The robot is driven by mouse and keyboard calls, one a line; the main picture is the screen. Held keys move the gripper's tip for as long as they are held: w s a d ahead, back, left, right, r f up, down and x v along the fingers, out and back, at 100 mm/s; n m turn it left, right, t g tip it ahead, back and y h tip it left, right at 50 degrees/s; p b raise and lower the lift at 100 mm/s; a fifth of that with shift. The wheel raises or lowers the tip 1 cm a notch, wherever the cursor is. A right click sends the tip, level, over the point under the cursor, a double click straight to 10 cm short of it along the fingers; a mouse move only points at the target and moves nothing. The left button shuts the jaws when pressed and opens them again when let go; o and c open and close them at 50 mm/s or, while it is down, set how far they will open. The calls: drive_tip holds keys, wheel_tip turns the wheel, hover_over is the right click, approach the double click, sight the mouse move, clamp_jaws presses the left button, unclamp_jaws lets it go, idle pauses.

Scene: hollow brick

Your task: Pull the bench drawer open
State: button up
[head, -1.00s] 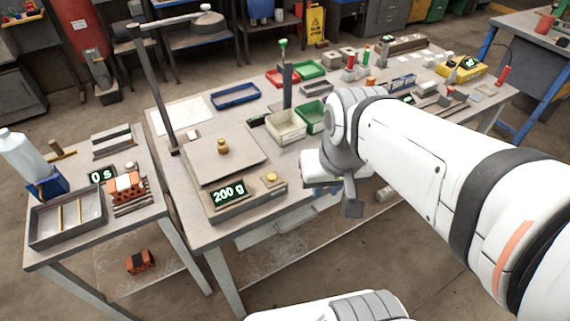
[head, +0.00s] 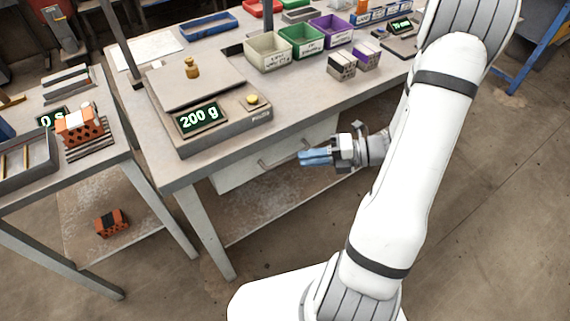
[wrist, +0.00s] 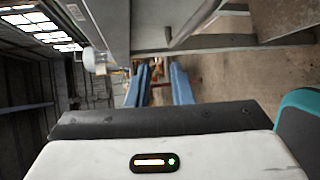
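The grey bench drawer (head: 228,180) sits under the bench's front edge, below the scale, and looks shut. Its bar handle (head: 284,152) runs along the front. My gripper (head: 302,158) is at drawer height just right of the handle, with blue fingers pointing left. In the wrist view the two fingers (wrist: 158,85) stand apart with a gap between them and nothing visibly held. A metal bar (wrist: 195,22), seemingly the handle, shows above the fingers in that view.
The bench top (head: 290,115) carries a scale (head: 215,118) reading 200 g, and open bins (head: 268,52). A side table (head: 75,178) stands at left, with a perforated brick (head: 112,222) on its lower shelf. A bench leg (head: 207,235) stands left of the drawer. Floor in front is open.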

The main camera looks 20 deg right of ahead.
sight(288, 158)
wheel_tip(288, 158, down, 4)
drive_tip(key=w+d+r+m+t, duration=0.1)
drive_tip(key=d+m+t, duration=0.1)
drive_tip(key=m+t, duration=0.15)
drive_tip(key=shift+m+g, duration=0.45)
drive_tip(key=shift+b+x, duration=1)
drive_tip(key=shift+x, duration=2.85)
drive_tip(key=shift+w+d+f, duration=0.1)
drive_tip(key=shift+w, duration=0.05)
drive_tip(key=shift+c, duration=0.6)
clamp_jaws()
